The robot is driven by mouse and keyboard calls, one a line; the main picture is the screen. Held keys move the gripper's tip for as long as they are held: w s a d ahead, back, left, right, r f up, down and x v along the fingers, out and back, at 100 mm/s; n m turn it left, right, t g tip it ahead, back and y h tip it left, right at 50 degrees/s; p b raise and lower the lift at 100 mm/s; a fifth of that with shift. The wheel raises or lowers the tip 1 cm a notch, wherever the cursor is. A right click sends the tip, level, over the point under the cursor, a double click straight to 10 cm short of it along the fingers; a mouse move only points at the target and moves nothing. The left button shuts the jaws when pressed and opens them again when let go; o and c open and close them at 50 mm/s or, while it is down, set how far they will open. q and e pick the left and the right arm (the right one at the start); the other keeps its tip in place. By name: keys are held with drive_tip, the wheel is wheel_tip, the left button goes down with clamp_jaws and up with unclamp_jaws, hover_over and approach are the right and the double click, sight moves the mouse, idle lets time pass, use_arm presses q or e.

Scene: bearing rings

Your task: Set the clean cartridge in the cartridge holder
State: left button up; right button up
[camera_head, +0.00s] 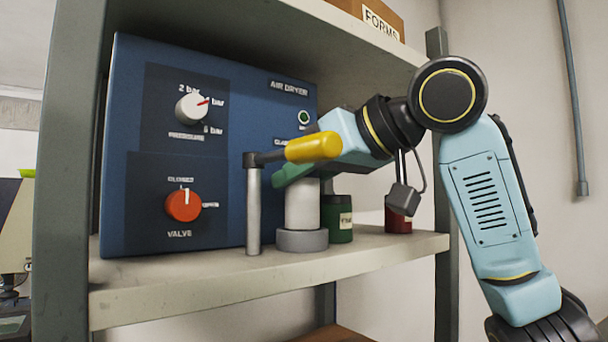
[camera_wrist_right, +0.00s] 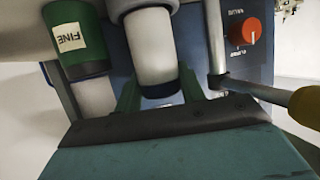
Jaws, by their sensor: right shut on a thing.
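The clean cartridge (camera_head: 302,205) is a white upright cylinder on the shelf in front of the blue air dryer. Its lower end meets the grey ring of the cartridge holder (camera_head: 302,241); I cannot tell how deep it sits. My right gripper (camera_head: 298,180) is shut on the cartridge's upper part, its green fingers partly hidden behind the yellow handle. In the right wrist view the cartridge (camera_wrist_right: 150,45) stands between the fingers (camera_wrist_right: 160,95), its dark end nearest me and the holder (camera_wrist_right: 135,6) at the top edge. My left gripper is not in view.
A lever with a yellow handle (camera_head: 314,147) on a grey post (camera_head: 254,210) stands just left of the cartridge. A green jar (camera_head: 340,232) is close on its right, a red jar (camera_head: 398,222) farther right. The air dryer (camera_head: 240,110) is behind; the shelf edge (camera_head: 200,285) is in front.

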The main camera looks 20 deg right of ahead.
drive_tip(key=shift+f+b, duration=0.45)
drive_tip(key=shift+f, duration=0.15)
drive_tip(key=o, duration=0.8)
drive_tip(key=shift+c, duration=0.2)
drive_tip(key=shift+s+r, duration=0.1)
drive_tip(key=v, duration=1.1)
drive_tip(key=shift+p, duration=0.45)
